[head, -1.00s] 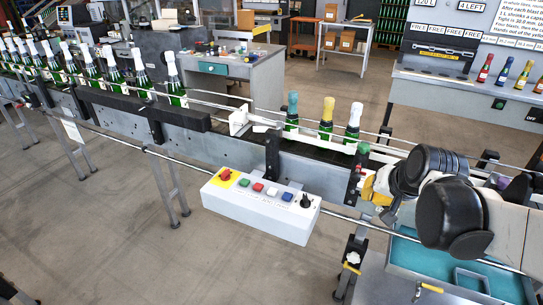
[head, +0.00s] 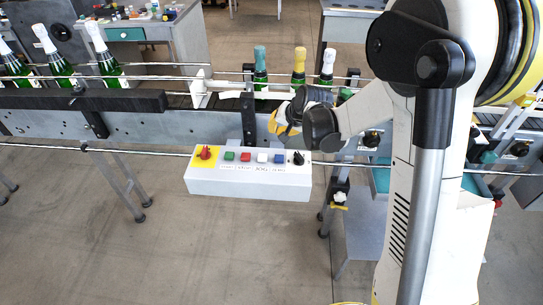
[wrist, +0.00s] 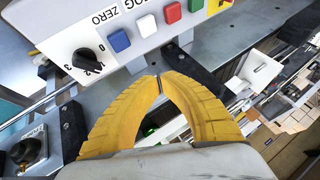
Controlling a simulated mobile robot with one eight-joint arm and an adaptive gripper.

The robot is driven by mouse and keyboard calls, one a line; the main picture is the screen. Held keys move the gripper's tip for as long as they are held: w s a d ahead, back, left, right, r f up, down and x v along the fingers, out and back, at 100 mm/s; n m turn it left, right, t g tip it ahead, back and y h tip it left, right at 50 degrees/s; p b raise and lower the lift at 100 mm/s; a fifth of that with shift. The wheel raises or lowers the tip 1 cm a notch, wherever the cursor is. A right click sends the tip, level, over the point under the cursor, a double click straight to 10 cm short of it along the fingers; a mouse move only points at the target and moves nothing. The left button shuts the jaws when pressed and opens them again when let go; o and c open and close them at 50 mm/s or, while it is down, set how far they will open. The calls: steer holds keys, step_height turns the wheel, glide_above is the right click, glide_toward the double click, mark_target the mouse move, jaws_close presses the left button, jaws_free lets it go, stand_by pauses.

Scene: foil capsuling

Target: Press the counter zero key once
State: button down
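The control box (head: 248,186) is white and hangs on the conveyor's near side. Its blue key (head: 279,158) sits between the white key (head: 262,157) and the black rotary knob (head: 298,158). In the wrist view the blue key (wrist: 119,40) is beside the printed word ZERO, and the box appears upside down. My gripper (wrist: 159,78) has yellow fingers with their tips together and nothing between them. In the head view my gripper (head: 281,124) is just beyond the box, above the blue key's end. The tips look apart from the key.
The box also carries a red knob on yellow (head: 205,153), a green key (head: 229,156) and a red key (head: 245,157). Bottles with blue (head: 260,66), gold (head: 298,66) and white (head: 327,68) tops stand on the conveyor behind my gripper. A guide rail (head: 110,147) runs along the front.

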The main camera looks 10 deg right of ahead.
mark_target(275, 154)
steer(key=shift+d, duration=0.15)
steer(key=shift+f, duration=0.15)
step_height(275, 154, down, 8)
steer(key=b, duration=0.6)
steer(key=shift+f+b, duration=0.25)
steer(key=shift+b, duration=0.05)
stand_by(1.0)
steer(key=shift+f+b, duration=0.4)
steer(key=shift+f+b, duration=0.5)
steer(key=shift+f, duration=0.05)
stand_by(0.6)
steer(key=shift+r, duration=0.15)
steer(key=shift+r+p, duration=0.65)
steer(key=shift+r, duration=0.2)
